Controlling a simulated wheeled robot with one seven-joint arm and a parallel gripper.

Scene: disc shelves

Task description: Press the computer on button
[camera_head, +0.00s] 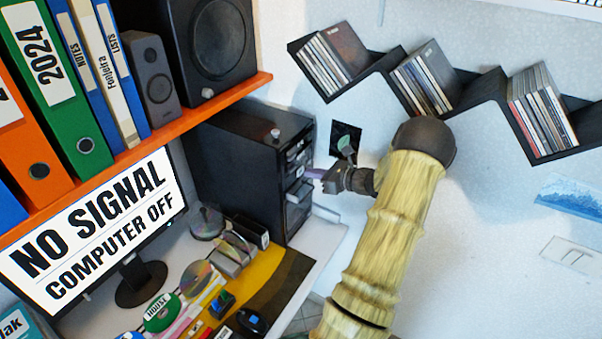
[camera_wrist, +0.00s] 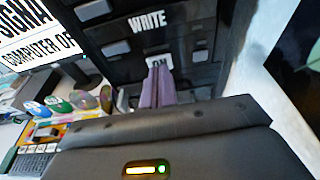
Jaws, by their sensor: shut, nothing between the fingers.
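The black computer tower (camera_head: 240,165) stands on the desk below the orange shelf, its front panel facing right toward my gripper. In the wrist view the tower front (camera_wrist: 120,45) shows a label "WRITE" and, lower, a label "ON" (camera_wrist: 158,63). My gripper (camera_head: 316,174) is shut and empty, its purple fingertips (camera_wrist: 158,75) pointing at the front just below the "ON" label. The fingers partly cover that spot, and I cannot tell whether they touch it. The monitor (camera_head: 95,235) reads "NO SIGNAL COMPUTER OFF".
An orange shelf (camera_head: 225,100) with binders and speakers runs above the tower. Loose discs (camera_head: 198,280) and small items lie on the desk. A black zigzag wall shelf (camera_head: 470,100) with discs hangs at upper right.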

